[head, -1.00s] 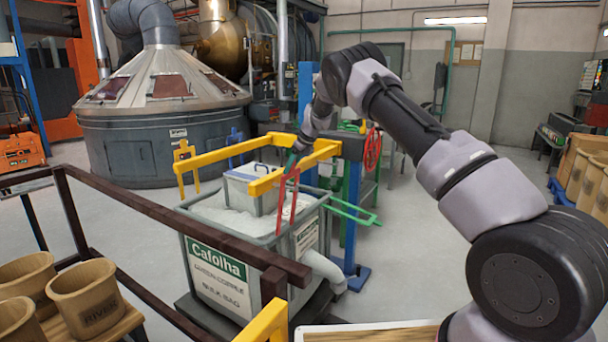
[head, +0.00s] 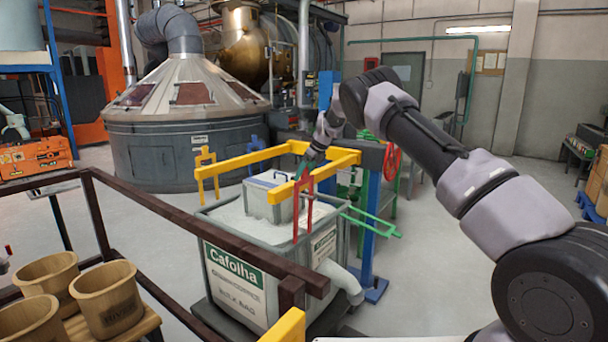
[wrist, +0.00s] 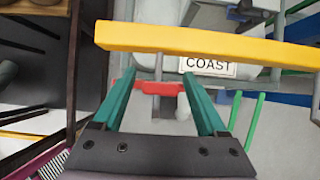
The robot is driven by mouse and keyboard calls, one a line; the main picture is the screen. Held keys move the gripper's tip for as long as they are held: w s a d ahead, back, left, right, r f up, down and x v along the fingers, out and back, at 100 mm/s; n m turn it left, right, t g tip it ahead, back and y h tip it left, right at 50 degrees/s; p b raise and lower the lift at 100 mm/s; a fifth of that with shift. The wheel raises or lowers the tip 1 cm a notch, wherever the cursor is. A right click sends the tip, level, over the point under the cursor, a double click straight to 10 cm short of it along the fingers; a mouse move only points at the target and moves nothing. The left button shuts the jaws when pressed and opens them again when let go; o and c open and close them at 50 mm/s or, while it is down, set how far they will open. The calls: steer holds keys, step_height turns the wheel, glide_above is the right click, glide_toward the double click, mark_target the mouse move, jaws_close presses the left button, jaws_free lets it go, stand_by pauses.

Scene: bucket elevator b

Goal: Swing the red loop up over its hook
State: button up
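The red loop (head: 297,212) is a narrow upright frame in front of the grey bin's right part in the head view. Its top is near the yellow bar's right arm (head: 335,167). My gripper (head: 304,170) is at the loop's top end, by that bar. In the wrist view, my gripper's teal fingers (wrist: 157,72) stand wide apart. A red bar of the loop (wrist: 160,88) spans the gap between them, reaching past or behind the left finger. I cannot tell whether the fingers touch it. I cannot single out the red loop's hook.
The grey bin (head: 235,275) holds white granules and a smaller lidded box (head: 268,195). A yellow bar crosses close ahead in the wrist view (wrist: 200,42). A brown rail (head: 200,232) and wooden tubs (head: 105,300) are at front left. A green bar (head: 375,222) juts out at right.

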steer(key=v, duration=1)
steer(key=shift+d+r, duration=0.15)
steer(key=shift+r, duration=0.25)
steer(key=shift+s, duration=0.1)
